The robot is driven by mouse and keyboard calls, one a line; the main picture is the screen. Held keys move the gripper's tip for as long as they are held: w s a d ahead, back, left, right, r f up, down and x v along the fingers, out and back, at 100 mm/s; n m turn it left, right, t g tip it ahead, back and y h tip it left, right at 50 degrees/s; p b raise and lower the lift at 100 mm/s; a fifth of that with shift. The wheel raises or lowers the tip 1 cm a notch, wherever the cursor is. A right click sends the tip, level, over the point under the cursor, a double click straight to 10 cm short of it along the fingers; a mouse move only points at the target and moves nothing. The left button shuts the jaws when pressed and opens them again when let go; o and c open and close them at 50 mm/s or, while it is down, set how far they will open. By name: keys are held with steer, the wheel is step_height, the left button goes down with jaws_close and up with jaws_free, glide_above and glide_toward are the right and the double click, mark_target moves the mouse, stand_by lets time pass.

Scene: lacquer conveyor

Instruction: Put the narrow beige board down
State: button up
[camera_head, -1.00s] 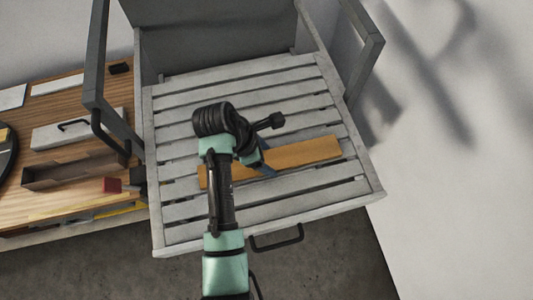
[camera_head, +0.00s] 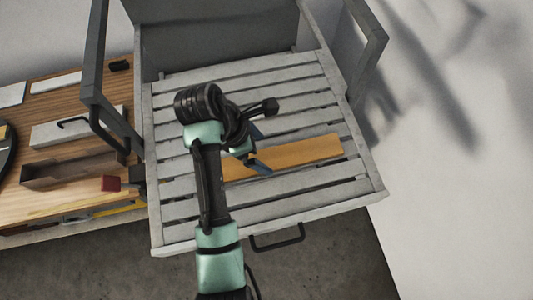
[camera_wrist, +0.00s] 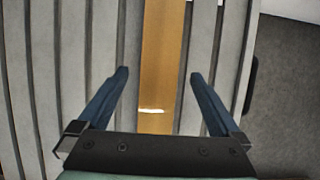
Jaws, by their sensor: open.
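The narrow beige board (camera_head: 302,154) looks orange-tan and lies flat on the slatted grey seat (camera_head: 235,75), roughly along the slats. In the wrist view the board (camera_wrist: 162,60) runs up the middle between my fingers, with clear gaps on both sides. My gripper (camera_head: 258,148) is open and empty, above the left part of the board; it also shows in the wrist view (camera_wrist: 160,78), its two blue fingers spread wide. The left end of the board is partly hidden by my arm in the head view.
Grey armrests (camera_head: 366,45) rise on both sides of the seat, and a backrest (camera_head: 215,35) stands behind. At left is a wooden table (camera_head: 50,200) with a long box (camera_head: 70,171) and a small red block (camera_head: 111,183). A dark handle (camera_head: 277,237) sits at the seat's front.

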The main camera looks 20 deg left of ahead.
steer(key=p+v, duration=0.4)
steer(key=v, duration=0.3)
steer(key=shift+r, duration=0.35)
steer(key=shift+s+a, duration=0.1)
steer(key=shift+a, duration=0.05)
steer(key=w+d+r+m+t+y, duration=0.15)
steer(key=w+r+m+t, duration=0.3)
steer(key=r, duration=0.45)
steer(key=w+d+r+m+t+y, duration=0.1)
steer(key=w+r+m+t+y, duration=0.2)
steer(key=w+r, duration=0.45)
steer(key=w+d+r+m+t, duration=0.1)
steer(key=w+r+m+t, duration=0.35)
steer(key=r, duration=0.65)
steer(key=s+d+r+m+t, duration=0.2)
steer(key=d+r+m+t, duration=0.1)
steer(key=r, duration=0.5)
steer(key=s+d+r+m+t, duration=0.1)
steer(key=d+r+m+t, duration=0.15)
steer(key=r, duration=0.55)
steer(key=s+d+r+m+t, duration=0.2)
steer(key=s+r+m+t, duration=0.1)
steer(key=s+r, duration=0.3)
steer(key=s+d+r+m+t, duration=0.2)
steer(key=s+r+m+t, duration=0.2)
steer(key=r, duration=0.5)
steer(key=s, duration=0.2)
steer(key=shift+s+d+r, duration=0.2)
steer(key=shift+s+d, duration=0.05)
steer(key=shift+s, duration=0.05)
